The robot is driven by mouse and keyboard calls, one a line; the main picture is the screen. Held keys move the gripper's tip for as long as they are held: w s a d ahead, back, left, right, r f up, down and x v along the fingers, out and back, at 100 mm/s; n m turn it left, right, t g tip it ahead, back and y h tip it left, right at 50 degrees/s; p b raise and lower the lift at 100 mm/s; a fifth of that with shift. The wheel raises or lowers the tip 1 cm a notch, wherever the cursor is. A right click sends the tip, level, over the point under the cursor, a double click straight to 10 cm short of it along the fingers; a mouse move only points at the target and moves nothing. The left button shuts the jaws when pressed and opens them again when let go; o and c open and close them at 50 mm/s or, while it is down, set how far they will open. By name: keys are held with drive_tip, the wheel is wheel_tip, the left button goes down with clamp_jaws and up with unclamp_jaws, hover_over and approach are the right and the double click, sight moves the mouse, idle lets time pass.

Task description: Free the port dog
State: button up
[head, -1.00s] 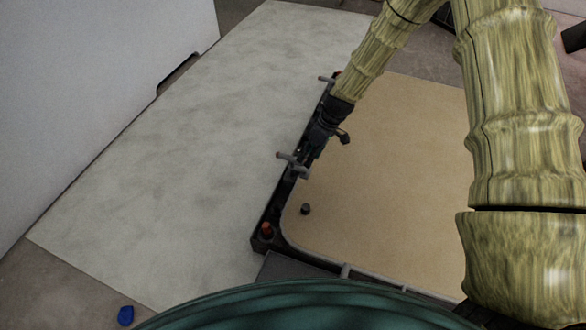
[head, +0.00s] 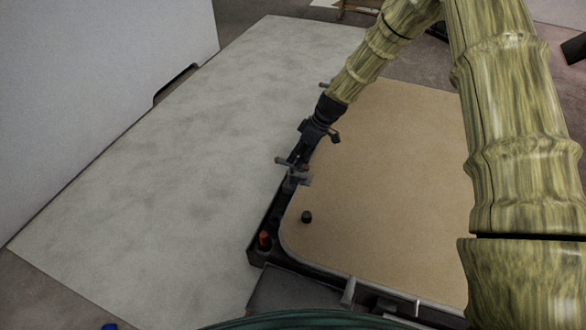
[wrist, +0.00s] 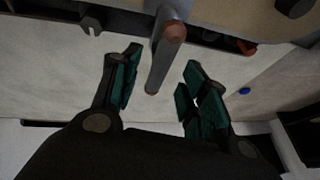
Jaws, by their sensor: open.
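A tan hatch panel (head: 390,190) in a dark frame lies at the right of the head view. A grey dog with a T-shaped handle (head: 284,161) sits on its left edge. My gripper (head: 297,160) is at this dog, jaws open. In the wrist view the dog's grey bar (wrist: 160,68), with a brownish round end, lies between my open green-padded fingers (wrist: 164,64), with gaps showing on both sides. The picture does not mark which dog is the port one.
Another dog handle (head: 325,85) is farther along the same edge. Fittings (head: 348,291) line the near edge. The pale floor sheet (head: 170,150) at left is clear.

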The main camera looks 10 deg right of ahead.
sight(293, 164)
drive_tip(key=shift+b+x, duration=0.95)
drive_tip(key=shift+x, duration=1.55)
drive_tip(key=c, duration=1)
